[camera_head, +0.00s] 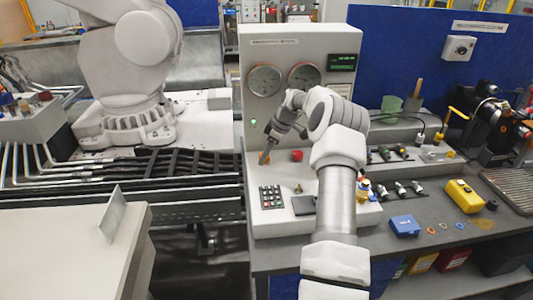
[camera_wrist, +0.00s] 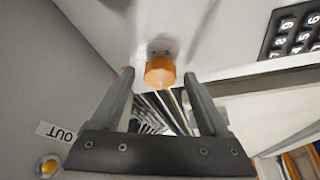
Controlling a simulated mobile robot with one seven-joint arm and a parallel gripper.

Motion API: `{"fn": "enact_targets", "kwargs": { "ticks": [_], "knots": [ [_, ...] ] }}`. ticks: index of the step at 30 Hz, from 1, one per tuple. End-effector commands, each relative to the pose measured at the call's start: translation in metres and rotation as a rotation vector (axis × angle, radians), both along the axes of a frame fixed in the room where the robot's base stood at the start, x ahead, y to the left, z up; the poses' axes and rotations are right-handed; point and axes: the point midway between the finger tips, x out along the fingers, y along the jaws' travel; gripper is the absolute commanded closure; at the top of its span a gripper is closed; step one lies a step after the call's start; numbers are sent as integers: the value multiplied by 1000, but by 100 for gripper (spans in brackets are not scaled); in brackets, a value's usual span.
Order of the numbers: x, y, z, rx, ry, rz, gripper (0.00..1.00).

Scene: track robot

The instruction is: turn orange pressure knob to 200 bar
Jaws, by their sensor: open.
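The orange pressure knob (camera_wrist: 160,71) shows in the wrist view at the upper middle, on the pale panel. A pale line runs along it toward the camera. My gripper (camera_wrist: 160,78) is open, with one finger on each side of the knob and a gap visible at both sides. I cannot tell how deep the fingertips reach around it. In the head view my gripper (camera_head: 264,158) points down at the left part of the grey console (camera_head: 257,110), and the knob is largely hidden there. Two round gauges (camera_head: 264,81) sit higher on the console; their readings are too small to tell.
A red button (camera_head: 297,155) lies just right of my gripper. A keypad (camera_head: 271,197) is below it and also shows in the wrist view (camera_wrist: 294,35). A yellow box (camera_head: 464,196) and a blue box (camera_head: 404,225) lie on the bench to the right.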

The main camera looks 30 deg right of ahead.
Motion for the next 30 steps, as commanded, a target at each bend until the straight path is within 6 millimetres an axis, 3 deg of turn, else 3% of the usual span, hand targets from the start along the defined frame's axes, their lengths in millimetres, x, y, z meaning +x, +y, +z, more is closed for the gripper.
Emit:
{"fn": "enact_targets", "kwargs": {
  "ticks": [2,15,30],
  "knots": [
    [0,0,0,0,0,0,21],
    [0,0,1,0,0,0,99],
    [-1,0,-1,-2,-1,-112,100]
  ]
}}
